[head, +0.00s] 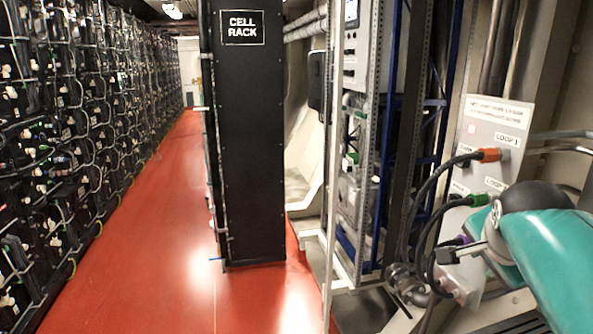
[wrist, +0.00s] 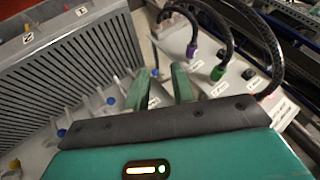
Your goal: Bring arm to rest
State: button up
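My arm is teal with a dark joint and reaches in from the right edge of the head view. My gripper (wrist: 161,88) shows in the wrist view as two green fingers with a gap between them. It is open and I see nothing held. In the head view the fingers are hard to make out against the cables and the panel. A light panel (head: 497,118) marked LOOP 1 stands beside the arm. An orange connector (head: 489,155) and a green connector (head: 478,200) with black cables are plugged into it. A purple connector (wrist: 192,51) shows in the wrist view.
A grey vented box (wrist: 75,75) stands left of the fingers in the wrist view. A black cell rack (head: 246,150) stands mid-view. Battery shelves (head: 60,150) line the left wall. The red floor (head: 160,240) between them is clear. Black cables loop close to the arm.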

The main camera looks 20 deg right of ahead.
jog(key=a+f+n+y, duration=0.2)
jog(key=a+f+n, duration=0.2)
jog(key=a, duration=0.5)
jog(key=a+f+n+y, duration=0.2)
jog(key=a+f+n, duration=0.2)
jog(key=a+n, duration=0.4)
jog(key=a+f+n+y, duration=0.1)
jog(key=a+f+n, duration=0.4)
jog(key=a, duration=0.7)
jog(key=shift+s+n+y, duration=0.35)
jog(key=shift+n+y, duration=0.05)
jog(key=shift+n, duration=0.4)
jog(key=shift+d, duration=0.2)
